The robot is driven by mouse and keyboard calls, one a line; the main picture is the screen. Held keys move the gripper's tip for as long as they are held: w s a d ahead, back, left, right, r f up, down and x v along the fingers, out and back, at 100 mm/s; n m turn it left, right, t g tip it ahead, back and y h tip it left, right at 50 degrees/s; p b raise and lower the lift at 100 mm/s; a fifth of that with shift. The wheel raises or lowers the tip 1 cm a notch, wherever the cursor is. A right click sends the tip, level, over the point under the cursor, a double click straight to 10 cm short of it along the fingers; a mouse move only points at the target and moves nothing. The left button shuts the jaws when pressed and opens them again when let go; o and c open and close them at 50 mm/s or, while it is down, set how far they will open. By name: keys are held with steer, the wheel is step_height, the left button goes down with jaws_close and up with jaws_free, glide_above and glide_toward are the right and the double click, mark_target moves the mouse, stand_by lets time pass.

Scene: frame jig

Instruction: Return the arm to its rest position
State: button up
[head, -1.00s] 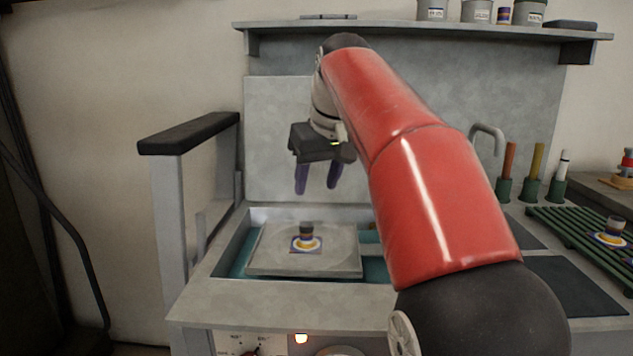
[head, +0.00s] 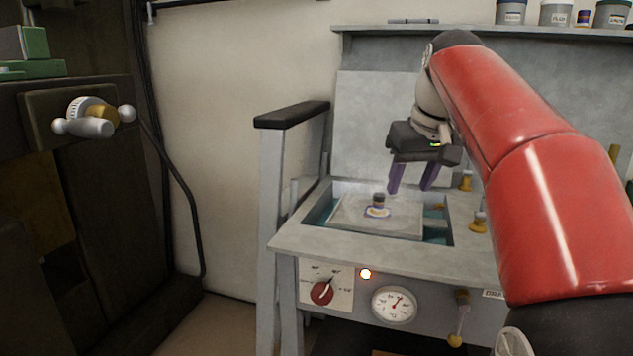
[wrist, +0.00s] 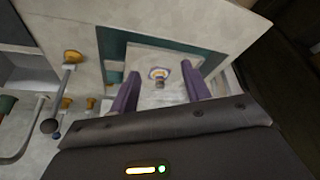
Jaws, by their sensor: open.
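My gripper (head: 411,178) has two purple fingers, spread apart with nothing between them. In the head view it hangs pointing down above the recessed well of the grey workbench (head: 290,238). My red arm reaches in from the right side of that view.
A post with a black-topped arm (head: 291,115) stands left of the well. A shelf (head: 480,32) with several tins runs above. The bench front carries a red knob (head: 321,292), a gauge (head: 394,304) and a lit lamp (head: 365,274). A dark cabinet (head: 80,190) stands at far left.

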steer(key=s+f+m+t+h, duration=0.1)
steer(key=s+f+m, duration=0.1)
steer(key=s+f, duration=2.2)
steer(key=shift+s+a, duration=0.4)
steer(key=shift+s, duration=0.1)
